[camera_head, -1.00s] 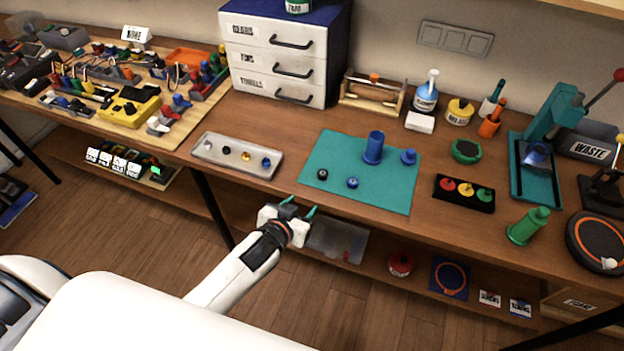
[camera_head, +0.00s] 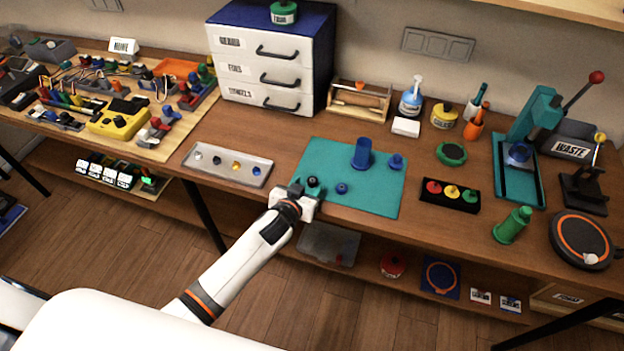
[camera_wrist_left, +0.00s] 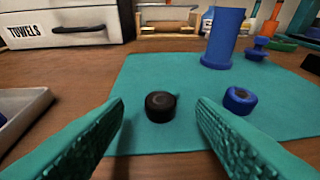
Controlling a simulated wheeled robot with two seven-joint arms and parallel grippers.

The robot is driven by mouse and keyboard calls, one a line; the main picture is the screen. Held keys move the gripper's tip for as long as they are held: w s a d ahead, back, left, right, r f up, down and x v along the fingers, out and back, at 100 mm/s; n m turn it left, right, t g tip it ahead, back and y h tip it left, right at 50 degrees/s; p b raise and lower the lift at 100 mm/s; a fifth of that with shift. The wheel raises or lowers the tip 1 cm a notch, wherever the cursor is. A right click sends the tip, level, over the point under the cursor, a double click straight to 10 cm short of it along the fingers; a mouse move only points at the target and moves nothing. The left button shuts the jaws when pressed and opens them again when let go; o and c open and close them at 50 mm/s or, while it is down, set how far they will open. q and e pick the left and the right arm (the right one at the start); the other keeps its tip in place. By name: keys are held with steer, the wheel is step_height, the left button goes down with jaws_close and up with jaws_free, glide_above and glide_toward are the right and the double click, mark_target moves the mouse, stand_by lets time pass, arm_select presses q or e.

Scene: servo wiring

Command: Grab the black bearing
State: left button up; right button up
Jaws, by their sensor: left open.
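The black bearing (camera_wrist_left: 161,106) lies flat on the teal mat (camera_wrist_left: 150,78) near the mat's left front edge. In the left wrist view it sits ahead of and between my left gripper's (camera_wrist_left: 160,125) two teal fingers, which are spread apart and do not touch it. In the head view the left gripper (camera_head: 303,187) is at the mat's front left corner, and the black bearing (camera_head: 313,181) shows small and dark between its fingers. My right gripper is not in view.
A blue bearing (camera_wrist_left: 240,99) lies just right of the black one. A blue cylinder (camera_head: 362,153) and a blue flanged part (camera_head: 396,162) stand farther back on the mat. A metal tray (camera_head: 227,166) with small parts lies to the left. A black block with coloured knobs (camera_head: 451,195) is to the right.

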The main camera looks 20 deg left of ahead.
mark_target(312, 182)
arm_select(q)
steer(key=shift+x, duration=1.15)
steer(key=c, duration=1.1)
steer(key=shift+o, duration=0.2)
steer(key=shift+r, duration=0.1)
